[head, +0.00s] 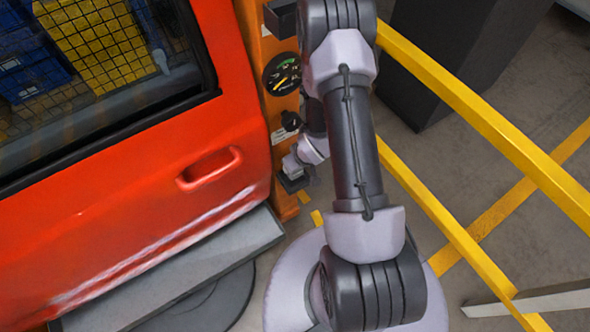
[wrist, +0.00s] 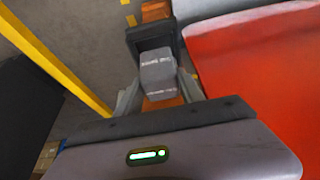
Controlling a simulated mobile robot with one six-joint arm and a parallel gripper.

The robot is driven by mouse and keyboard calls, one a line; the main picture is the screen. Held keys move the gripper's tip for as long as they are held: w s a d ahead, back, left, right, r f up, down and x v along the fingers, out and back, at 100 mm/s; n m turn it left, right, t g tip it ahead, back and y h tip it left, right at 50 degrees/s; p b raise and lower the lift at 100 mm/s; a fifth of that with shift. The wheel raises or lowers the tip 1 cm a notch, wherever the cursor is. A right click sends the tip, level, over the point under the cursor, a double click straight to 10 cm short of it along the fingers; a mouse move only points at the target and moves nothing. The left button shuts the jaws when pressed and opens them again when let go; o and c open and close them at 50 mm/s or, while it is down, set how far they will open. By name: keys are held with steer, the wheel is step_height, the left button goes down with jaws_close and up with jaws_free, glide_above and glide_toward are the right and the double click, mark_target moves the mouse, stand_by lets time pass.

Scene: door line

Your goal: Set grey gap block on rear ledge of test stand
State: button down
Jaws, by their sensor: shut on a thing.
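The grey gap block (wrist: 158,72), with faint lettering on its faces, is between the fingers of my gripper (wrist: 157,88) in the wrist view. My gripper is shut on it. A dark ledge (wrist: 150,33) on the orange test stand (wrist: 156,10) lies just beyond the block in that view. I cannot tell whether the block touches the ledge. In the head view the orange test stand (head: 272,50) stands beside the red door, with a round gauge (head: 282,74) on it. My arm covers part of the stand, and the block cannot be made out there.
The red car door (head: 130,190) is close on the left in the head view and on the right in the wrist view (wrist: 255,60). Yellow rails (head: 480,125) run along the right, with a dark cabinet (head: 440,60) behind. A grey step (head: 175,275) lies below the door.

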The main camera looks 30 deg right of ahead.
steer(key=shift+f+b, duration=1)
steer(key=shift+f, duration=0.9)
steer(key=c, duration=0.7)
jaws_free()
